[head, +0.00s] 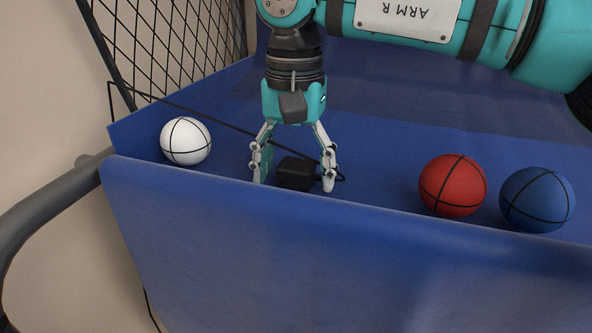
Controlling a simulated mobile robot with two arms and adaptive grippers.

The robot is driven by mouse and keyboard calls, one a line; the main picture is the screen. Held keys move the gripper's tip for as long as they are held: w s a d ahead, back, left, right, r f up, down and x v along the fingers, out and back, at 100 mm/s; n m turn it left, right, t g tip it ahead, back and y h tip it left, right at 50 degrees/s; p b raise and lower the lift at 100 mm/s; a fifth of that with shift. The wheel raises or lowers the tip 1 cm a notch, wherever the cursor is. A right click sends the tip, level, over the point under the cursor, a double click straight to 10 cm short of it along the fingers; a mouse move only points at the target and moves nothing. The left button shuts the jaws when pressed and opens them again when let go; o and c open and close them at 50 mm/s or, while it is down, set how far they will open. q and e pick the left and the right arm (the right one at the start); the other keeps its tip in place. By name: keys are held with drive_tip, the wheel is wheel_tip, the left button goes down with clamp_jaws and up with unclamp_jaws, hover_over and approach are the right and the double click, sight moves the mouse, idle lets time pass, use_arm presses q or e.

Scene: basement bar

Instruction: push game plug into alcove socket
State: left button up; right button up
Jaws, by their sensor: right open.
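The game plug (296,174) is a small black block lying on the blue ramp, close behind the front panel. A thin black cord runs from beside it up and left to the netting's lower edge. My right gripper (294,180) points down with its fingers apart, one on each side of the plug. A gap shows on the left side; I cannot tell whether the right finger touches the plug. The left gripper is not in view. No alcove socket shows.
A white ball (186,141) lies left of the gripper. A red ball (453,186) and a blue ball (537,200) lie to the right. The blue front panel (330,255) rises before them. Black netting (165,40) and a grey tube (50,205) stand at left.

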sight(294, 165)
drive_tip(key=c, duration=1.2)
drive_tip(key=shift+r, duration=0.1)
drive_tip(key=shift+r, duration=0.25)
wheel_tip(294, 165, up, 8)
drive_tip(key=shift+r+b, duration=0.2)
drive_tip(key=shift+b, duration=0.7)
drive_tip(key=shift+r, duration=0.5)
